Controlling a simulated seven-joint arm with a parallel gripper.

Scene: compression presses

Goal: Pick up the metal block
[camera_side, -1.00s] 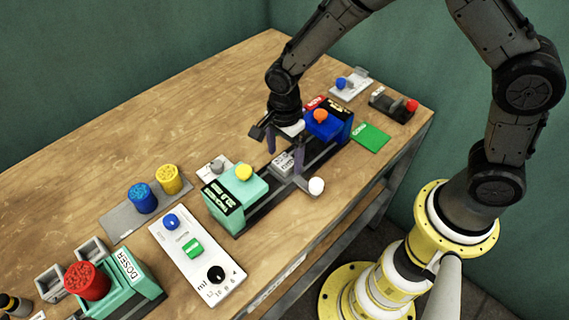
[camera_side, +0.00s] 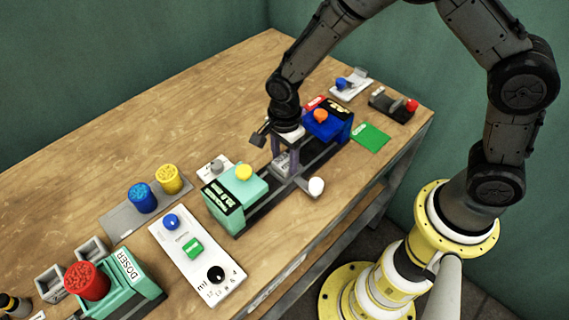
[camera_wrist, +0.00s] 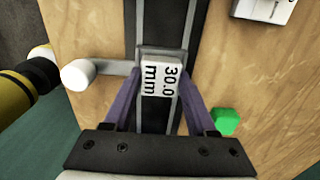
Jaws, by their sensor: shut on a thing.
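The metal block (camera_wrist: 160,80) is a grey block with a white label reading "30.0 mm". It lies between the two purple fingers of my gripper (camera_wrist: 156,108) in the wrist view. In the side view the block (camera_side: 283,163) sits low over the dark rail between the teal press and the blue press, partly hidden by my gripper (camera_side: 283,158). My gripper points down and is shut on the block. I cannot tell whether the block still touches the rail.
The teal press (camera_side: 237,190) with a yellow knob stands left of the block. The blue press (camera_side: 326,124) with an orange knob stands close on the right. A lever with a white knob (camera_side: 316,187) sticks out toward the front. A green pad (camera_side: 371,137) lies at the right.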

